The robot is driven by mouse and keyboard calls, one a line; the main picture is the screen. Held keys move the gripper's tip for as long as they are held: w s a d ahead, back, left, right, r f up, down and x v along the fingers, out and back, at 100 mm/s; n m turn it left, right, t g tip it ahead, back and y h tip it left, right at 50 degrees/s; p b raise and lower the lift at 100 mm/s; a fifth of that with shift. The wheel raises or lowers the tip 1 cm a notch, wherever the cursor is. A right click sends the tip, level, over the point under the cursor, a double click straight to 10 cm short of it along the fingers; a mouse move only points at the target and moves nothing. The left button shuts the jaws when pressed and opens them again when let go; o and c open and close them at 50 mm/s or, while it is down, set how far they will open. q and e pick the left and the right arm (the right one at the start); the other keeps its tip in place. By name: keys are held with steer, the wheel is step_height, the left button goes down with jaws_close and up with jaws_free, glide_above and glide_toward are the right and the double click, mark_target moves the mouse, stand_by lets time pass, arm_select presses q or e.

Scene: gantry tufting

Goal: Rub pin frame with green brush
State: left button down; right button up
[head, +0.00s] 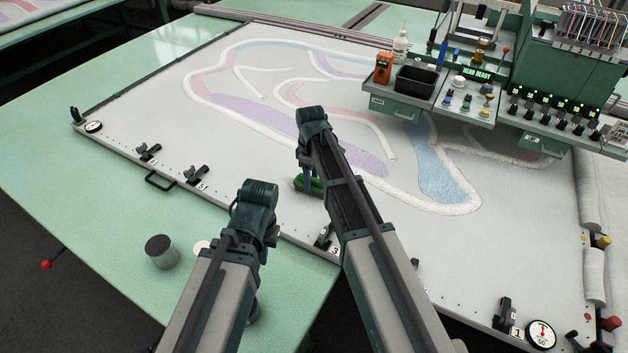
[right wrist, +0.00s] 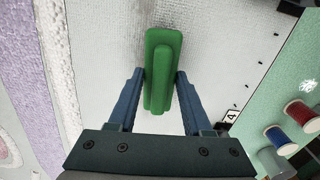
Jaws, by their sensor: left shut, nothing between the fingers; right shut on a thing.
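The green brush (head: 316,186) is over the pale cloth near the front left edge of the pin frame (head: 112,145); in the right wrist view the brush (right wrist: 164,65) shows as a long green block. My right gripper (head: 306,178) is shut on it, with a blue finger on each side in the right wrist view (right wrist: 160,95). Whether the brush touches the cloth or frame cannot be told. Small dark pins line the frame's border (right wrist: 257,65). My left gripper (head: 270,232) is shut and empty near the frame's front left edge; its fingertips are mostly hidden by my arm.
Black numbered clamps (head: 195,174) and round dials (head: 540,333) sit on the frame border. A green control console (head: 560,90) and a shelf with a black bin (head: 416,80) stand at the back right. A grey cylinder (head: 161,252) stands on the green table (head: 60,190). Spools (right wrist: 301,112) show in the right wrist view.

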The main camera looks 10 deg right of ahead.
mark_target(300, 173)
steer(key=shift+w+a, duration=1.2)
steer(key=shift+a, duration=0.3)
steer(key=shift+w, duration=0.1)
steer(key=shift+w+a, duration=0.75)
steer(key=shift+a, duration=0.25)
steer(key=shift+w+a, duration=0.7)
steer(key=shift+a, duration=0.25)
steer(key=shift+w+a, duration=0.75)
steer(key=shift+a, duration=0.25)
steer(key=shift+w+d+f, duration=0.1)
steer(key=shift+w+d, duration=0.3)
steer(key=shift+d, duration=0.2)
steer(key=shift+s+d, duration=1.1)
steer(key=shift+d, duration=0.3)
